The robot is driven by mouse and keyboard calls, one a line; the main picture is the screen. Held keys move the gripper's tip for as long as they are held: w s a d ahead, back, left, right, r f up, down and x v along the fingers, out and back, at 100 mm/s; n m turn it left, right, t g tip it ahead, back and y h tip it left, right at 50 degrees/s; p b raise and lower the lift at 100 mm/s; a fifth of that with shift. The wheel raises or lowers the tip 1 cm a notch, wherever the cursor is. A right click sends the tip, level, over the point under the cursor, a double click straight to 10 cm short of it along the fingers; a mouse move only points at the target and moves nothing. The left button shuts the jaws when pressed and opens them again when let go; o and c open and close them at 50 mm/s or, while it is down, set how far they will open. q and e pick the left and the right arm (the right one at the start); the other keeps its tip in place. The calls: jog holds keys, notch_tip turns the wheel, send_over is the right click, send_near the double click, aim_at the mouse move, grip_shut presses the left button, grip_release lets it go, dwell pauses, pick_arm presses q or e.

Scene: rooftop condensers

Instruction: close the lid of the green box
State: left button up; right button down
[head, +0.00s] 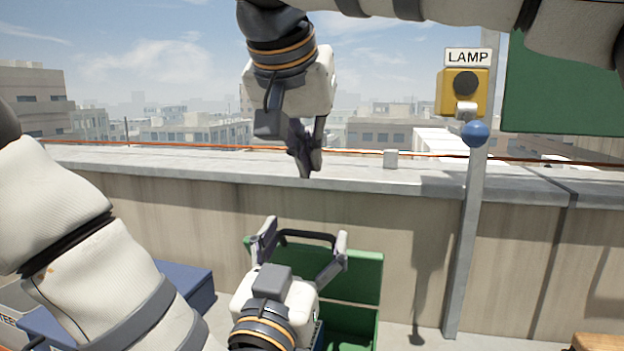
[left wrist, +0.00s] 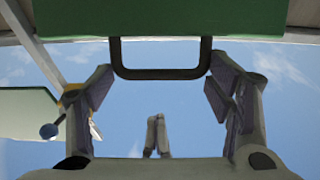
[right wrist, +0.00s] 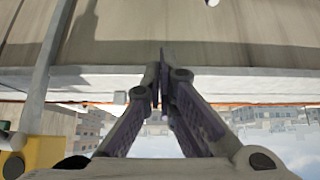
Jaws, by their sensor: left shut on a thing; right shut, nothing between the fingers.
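The green box (head: 345,327) stands on the roof floor by the parapet, its lower part partly hidden behind my left gripper. Its green lid (head: 362,270) is raised upright at the back and also shows at the top of the left wrist view (left wrist: 170,18). A black handle (head: 305,236) runs along the lid's upper edge. My left gripper (head: 305,243) is shut on this handle, its widely spread fingers at the two ends of the bar. My right gripper (head: 308,168) is shut and empty, in the air above the box near the parapet top.
A blue box (head: 190,288) stands left of the green box, partly behind my left arm. A grey post (head: 466,240) at the right carries a yellow lamp switch (head: 462,92) with a blue knob. The concrete parapet (head: 150,210) closes off the back.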

aim_at(310, 232)
pick_arm(q)
jog(key=shift+w+f, duration=0.1)
jog(key=shift+f, duration=0.6)
pick_arm(e)
jog(key=w+f, duration=0.1)
jog(key=f, duration=0.4)
jog(key=w+d+f, duration=0.1)
jog(key=f, duration=0.2)
jog(key=shift+w+f, duration=0.15)
jog(key=shift+w, duration=0.2)
jog(key=shift+s+a+f, duration=0.2)
jog(key=shift+s, duration=0.25)
jog(key=shift+s+a+f, duration=0.3)
jog(key=shift+s+a, duration=0.05)
jog(key=shift+s, duration=0.35)
pick_arm(q)
jog(key=o, duration=1.5)
jog(key=shift+o, duration=1.1)
jog(key=shift+w, duration=0.2)
pick_arm(e)
jog(key=shift+w, duration=0.2)
pick_arm(q)
jog(key=shift+r, duration=0.1)
pick_arm(e)
jog(key=shift+w+d, duration=0.1)
pick_arm(q)
jog(key=shift+s+r, duration=0.1)
jog(key=shift+r, duration=0.15)
pick_arm(e)
jog(key=shift+r, duration=0.2)
